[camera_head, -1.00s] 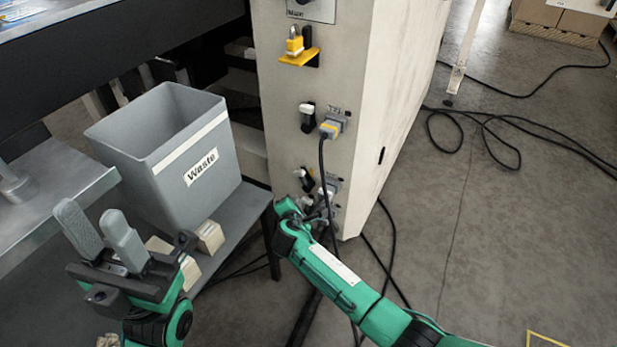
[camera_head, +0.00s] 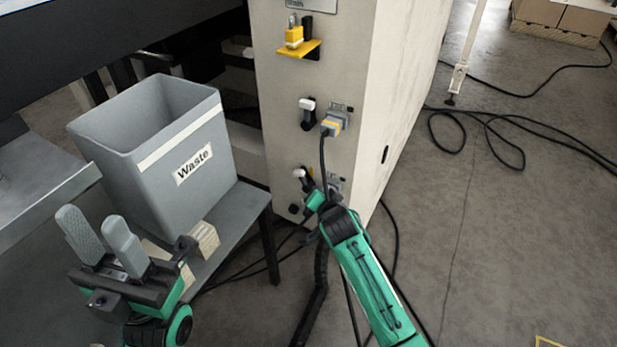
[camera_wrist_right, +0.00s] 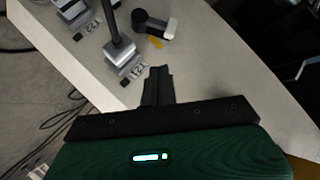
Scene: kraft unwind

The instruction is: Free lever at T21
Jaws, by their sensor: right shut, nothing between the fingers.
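The machine's pale panel (camera_head: 285,75) carries two black levers with white ends, the upper lever (camera_head: 308,112) and the lower lever (camera_head: 302,177). Beside each sits a grey connector: the upper connector (camera_head: 334,123) has a black cable, and the lower one is partly hidden by my right arm. In the right wrist view, a lever (camera_wrist_right: 153,25) lies beyond my right gripper (camera_wrist_right: 157,75), which is shut and empty, apart from the lever. My left gripper (camera_head: 97,232) is open and empty, before the waste bin.
The grey waste bin (camera_head: 160,150) stands on a low grey table (camera_head: 235,210) left of the panel. A yellow padlock (camera_head: 294,37) sits on a yellow bracket above the levers.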

